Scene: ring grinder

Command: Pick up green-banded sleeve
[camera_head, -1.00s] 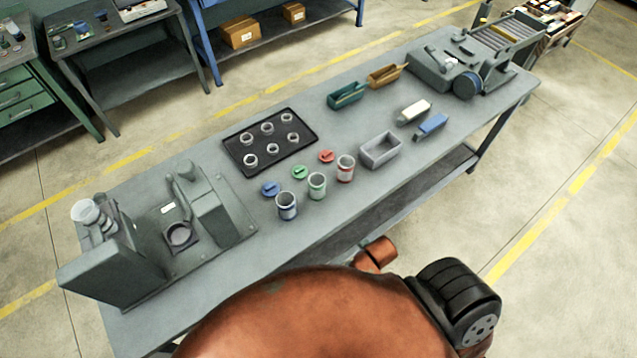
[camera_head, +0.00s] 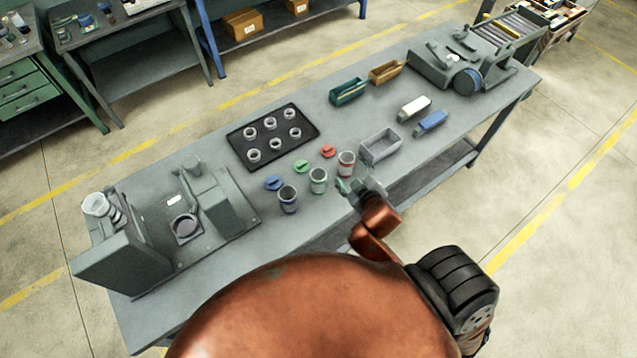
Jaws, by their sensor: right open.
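The green-banded sleeve (camera_head: 318,181) stands upright on the grey workbench, between the blue-banded sleeve (camera_head: 288,199) on its left and the red-banded sleeve (camera_head: 346,164) on its right. My right gripper (camera_head: 346,187) is at the front edge of the bench, just right of the green-banded sleeve and in front of the red-banded one. It is open and appears empty, pointing left towards the green-banded sleeve. I cannot tell exactly how far apart they are. My left gripper does not show.
Blue, green (camera_head: 302,166) and red lids lie behind the sleeves. A black tray (camera_head: 243,157) with several rings is farther back. An empty grey bin (camera_head: 381,146) stands right of the sleeves. A grey machine (camera_head: 215,205) fills the left end; another (camera_head: 463,65) stands at the far right.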

